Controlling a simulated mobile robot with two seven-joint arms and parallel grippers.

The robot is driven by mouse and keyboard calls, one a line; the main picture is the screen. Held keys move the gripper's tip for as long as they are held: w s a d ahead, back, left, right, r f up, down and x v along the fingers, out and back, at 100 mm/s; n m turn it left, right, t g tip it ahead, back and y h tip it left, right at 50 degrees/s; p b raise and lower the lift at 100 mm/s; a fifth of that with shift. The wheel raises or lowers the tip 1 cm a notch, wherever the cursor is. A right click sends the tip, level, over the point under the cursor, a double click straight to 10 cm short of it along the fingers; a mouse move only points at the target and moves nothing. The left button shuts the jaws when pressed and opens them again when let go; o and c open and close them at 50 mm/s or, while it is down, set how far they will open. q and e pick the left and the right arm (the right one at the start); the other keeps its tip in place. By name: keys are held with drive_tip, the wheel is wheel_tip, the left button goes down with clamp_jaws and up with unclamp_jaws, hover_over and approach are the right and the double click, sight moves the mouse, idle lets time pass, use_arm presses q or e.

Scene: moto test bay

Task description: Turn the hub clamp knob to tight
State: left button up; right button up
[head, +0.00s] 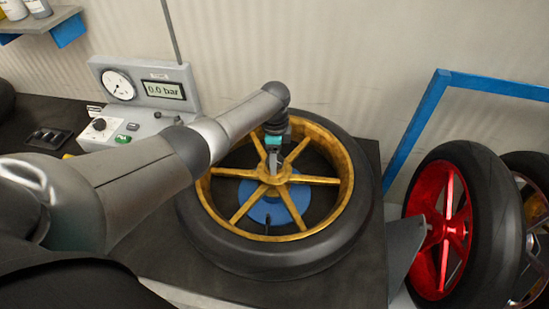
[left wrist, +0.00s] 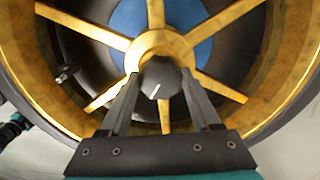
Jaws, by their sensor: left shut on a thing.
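The hub clamp knob (left wrist: 160,78) is dark and round with a pale pointer line, at the centre of the gold wheel (left wrist: 207,82). In the left wrist view its pointer line leans slightly off vertical. My left gripper (left wrist: 160,88) is shut on the knob, one finger at each side. In the head view my left gripper (head: 273,168) reaches down to the hub from above and hides most of the knob. The gold wheel (head: 322,180) with its black tyre lies flat around a blue disc (head: 262,211). My right gripper is not in view.
A grey control unit (head: 180,73) with a round gauge and a display reading 0.0 bar stands behind my left arm. A red wheel (head: 455,230) stands upright at the right by a blue frame (head: 420,125). A valve stem (left wrist: 65,74) sticks out inside the gold rim.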

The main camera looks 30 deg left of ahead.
use_arm(q)
drive_tip(key=shift+w+r+m, duration=0.15)
drive_tip(key=shift+m, duration=0.15)
drive_tip(key=o, duration=1.4)
drive_tip(key=shift+r, duration=0.5)
wheel_tip(320, 180, up, 14)
drive_tip(key=shift+r+p, duration=0.1)
drive_tip(key=shift+p, duration=0.65)
